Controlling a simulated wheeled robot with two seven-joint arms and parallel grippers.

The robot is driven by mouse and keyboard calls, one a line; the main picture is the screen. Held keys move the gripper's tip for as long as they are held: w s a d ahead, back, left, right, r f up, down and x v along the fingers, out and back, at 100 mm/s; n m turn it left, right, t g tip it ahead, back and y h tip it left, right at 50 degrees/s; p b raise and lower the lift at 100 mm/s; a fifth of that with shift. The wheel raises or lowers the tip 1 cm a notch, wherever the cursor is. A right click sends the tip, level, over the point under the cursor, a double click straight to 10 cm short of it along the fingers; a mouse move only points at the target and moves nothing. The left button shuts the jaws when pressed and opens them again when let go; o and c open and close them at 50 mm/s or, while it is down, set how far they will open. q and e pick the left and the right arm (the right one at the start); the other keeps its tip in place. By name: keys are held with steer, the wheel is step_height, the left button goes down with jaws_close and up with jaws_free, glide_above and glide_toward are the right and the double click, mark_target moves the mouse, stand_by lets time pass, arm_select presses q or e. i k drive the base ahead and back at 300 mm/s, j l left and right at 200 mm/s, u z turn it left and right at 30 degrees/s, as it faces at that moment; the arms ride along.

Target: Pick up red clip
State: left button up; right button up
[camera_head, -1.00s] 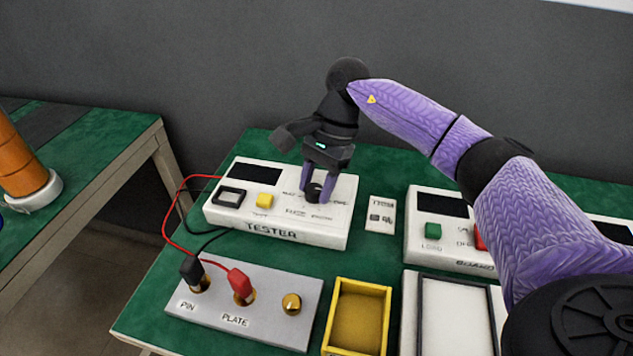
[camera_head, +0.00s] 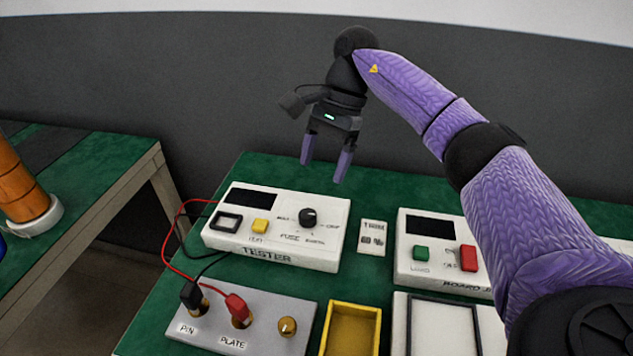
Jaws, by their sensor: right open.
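The red clip (camera_head: 237,307) sits on the post marked PLATE on the grey terminal block (camera_head: 262,338), at the lower left of the head view. A red wire runs from it to the tester (camera_head: 283,245). A black clip (camera_head: 192,294) sits on the PIN post to its left. My right gripper (camera_head: 326,171) is open and empty, fingers pointing down. It is in the air above and behind the tester's dial (camera_head: 308,218), well up and to the right of the red clip. My left gripper is not in view.
A yellow tray (camera_head: 352,306) and a white framed tray (camera_head: 440,328) stand right of the terminal block. A board unit (camera_head: 440,252) with green and red buttons is further right. Red and black wires loop at the tester's left side. A second table (camera_head: 88,196) stands at left.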

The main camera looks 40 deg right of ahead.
mark_target(236, 307)
steer(key=k+j, duration=1.2)
steer(key=j, duration=0.1)
